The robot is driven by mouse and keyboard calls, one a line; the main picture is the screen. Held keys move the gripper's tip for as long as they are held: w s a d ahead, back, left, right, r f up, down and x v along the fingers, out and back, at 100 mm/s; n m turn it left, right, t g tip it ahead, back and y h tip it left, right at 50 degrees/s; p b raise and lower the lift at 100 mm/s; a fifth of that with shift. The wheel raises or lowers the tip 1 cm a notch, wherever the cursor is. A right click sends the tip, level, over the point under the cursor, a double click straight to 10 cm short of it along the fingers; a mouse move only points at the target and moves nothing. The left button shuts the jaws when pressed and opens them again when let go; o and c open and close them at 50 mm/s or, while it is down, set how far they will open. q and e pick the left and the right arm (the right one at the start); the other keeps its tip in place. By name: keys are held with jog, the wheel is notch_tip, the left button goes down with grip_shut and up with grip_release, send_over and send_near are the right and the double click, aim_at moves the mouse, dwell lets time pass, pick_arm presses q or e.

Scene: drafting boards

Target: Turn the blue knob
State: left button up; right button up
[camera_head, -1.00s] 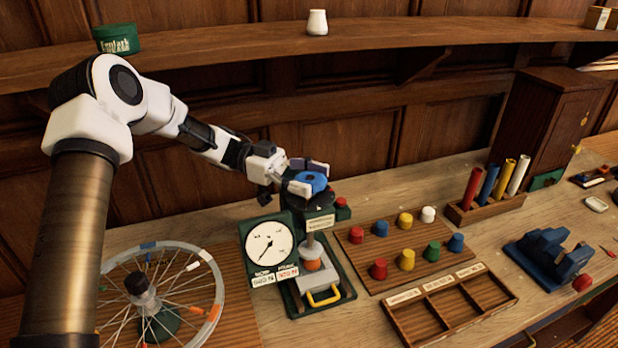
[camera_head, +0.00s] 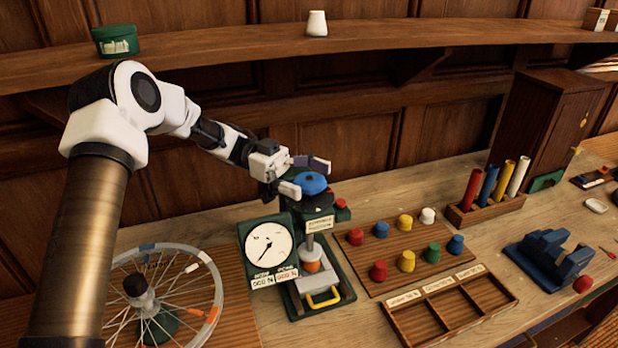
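The blue knob (camera_head: 313,183) sits on top of the dark green press-like device, above its dark round collar. My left gripper (camera_head: 308,176) is at the knob from the left. Its fingers are spread, one behind the knob and one in front of it to the left, and it looks open. Whether a finger touches the knob cannot be told. Below, the device (camera_head: 345,262) has an orange piece, a grey block and a yellow handle. A white dial (camera_head: 269,246) with a dark needle stands at its left. My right gripper is not in view.
A spoked wheel (camera_head: 212,312) lies at lower left. A wooden board (camera_head: 376,263) with several coloured pegs and a sectioned tray (camera_head: 389,306) are right of the device. A red button (camera_head: 341,204) is close beside the knob. A shelf (camera_head: 220,55) runs above.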

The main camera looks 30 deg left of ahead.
pick_arm(q)
jog(key=shift+a, duration=0.1)
jog(key=w+a, duration=0.1)
jog(key=a, duration=1)
jog(key=shift+w+a, duration=0.15)
jog(key=shift+a, duration=0.25)
jog(key=shift+f, duration=0.15)
